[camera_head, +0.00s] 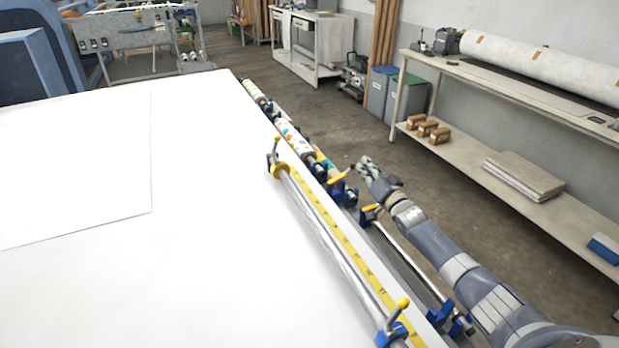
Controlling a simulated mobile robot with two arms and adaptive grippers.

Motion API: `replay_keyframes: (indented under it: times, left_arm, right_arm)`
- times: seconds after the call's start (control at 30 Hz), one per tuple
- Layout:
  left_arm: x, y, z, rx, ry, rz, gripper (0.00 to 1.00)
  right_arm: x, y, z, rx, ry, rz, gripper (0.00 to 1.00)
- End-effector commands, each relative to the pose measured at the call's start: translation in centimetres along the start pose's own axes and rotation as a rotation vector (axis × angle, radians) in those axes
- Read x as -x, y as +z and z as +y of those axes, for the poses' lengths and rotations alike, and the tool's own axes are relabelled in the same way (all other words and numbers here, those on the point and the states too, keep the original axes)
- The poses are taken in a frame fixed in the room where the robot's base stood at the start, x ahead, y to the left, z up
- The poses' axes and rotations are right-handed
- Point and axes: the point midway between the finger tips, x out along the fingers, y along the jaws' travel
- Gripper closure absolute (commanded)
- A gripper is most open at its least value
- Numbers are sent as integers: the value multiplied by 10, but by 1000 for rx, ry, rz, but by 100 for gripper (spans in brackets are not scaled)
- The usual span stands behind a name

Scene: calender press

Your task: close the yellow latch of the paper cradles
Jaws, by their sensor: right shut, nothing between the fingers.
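The paper cradles are blue brackets along the right edge of the white table (80,270). One blue cradle (345,192) sits at mid-edge with a yellow latch (341,177) sticking up and right. Another yellow latch (371,211) is on the cradle just nearer, at the end of a bare metal bar (405,250). A further blue cradle (441,315) holds the near end of that bar. My right gripper (362,164) is shut and empty, just right of the first yellow latch's tip; whether they touch cannot be told. My left gripper is not in view.
Patterned paper rolls (294,140) lie in cradles farther along the edge. A metal rod (335,250) with yellow-knobbed ends and a yellow ruler strip run along the tabletop. A shelf bench (520,95) with a long white roll stands at right. The floor (300,110) between is clear.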

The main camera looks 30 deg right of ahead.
Motion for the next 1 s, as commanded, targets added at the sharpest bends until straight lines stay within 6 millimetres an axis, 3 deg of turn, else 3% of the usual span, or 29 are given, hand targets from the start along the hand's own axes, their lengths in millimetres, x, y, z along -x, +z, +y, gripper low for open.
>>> replay_keyframes:
  times: [0.5,1.0]
  left_arm:
    - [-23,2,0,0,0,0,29]
    - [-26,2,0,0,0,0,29]
  right_arm:
    - [1,12,17,-75,6,1,100]
    - [1,14,20,-75,7,1,100]
